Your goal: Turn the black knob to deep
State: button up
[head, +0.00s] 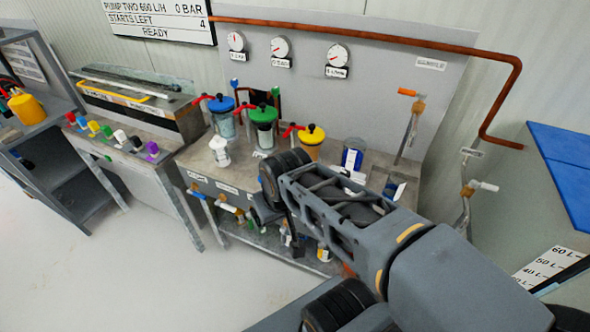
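A row of small coloured knobs stands along the front of the bench at the left in the head view. A dark knob (136,143), which looks like the black one, is near the right end of the row, between a white knob (120,137) and a purple knob (152,148). Its pointer and any "deep" mark are too small to read. My gripper (285,232) is at the front of the pump bench, well to the right of the knobs and apart from them. My own arm partly hides it, and its opening cannot be made out.
The pump bench (200,168) carries blue, green and yellow-topped pots, with taps along its front. A copper pipe (400,42) and gauges are behind. A side bench with a yellow container (27,108) stands far left. The pale floor (130,270) at lower left is clear.

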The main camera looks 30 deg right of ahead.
aim_at(347, 173)
jog(key=u, duration=0.7)
jog(key=i, duration=0.55)
jog(key=z, duration=2.5)
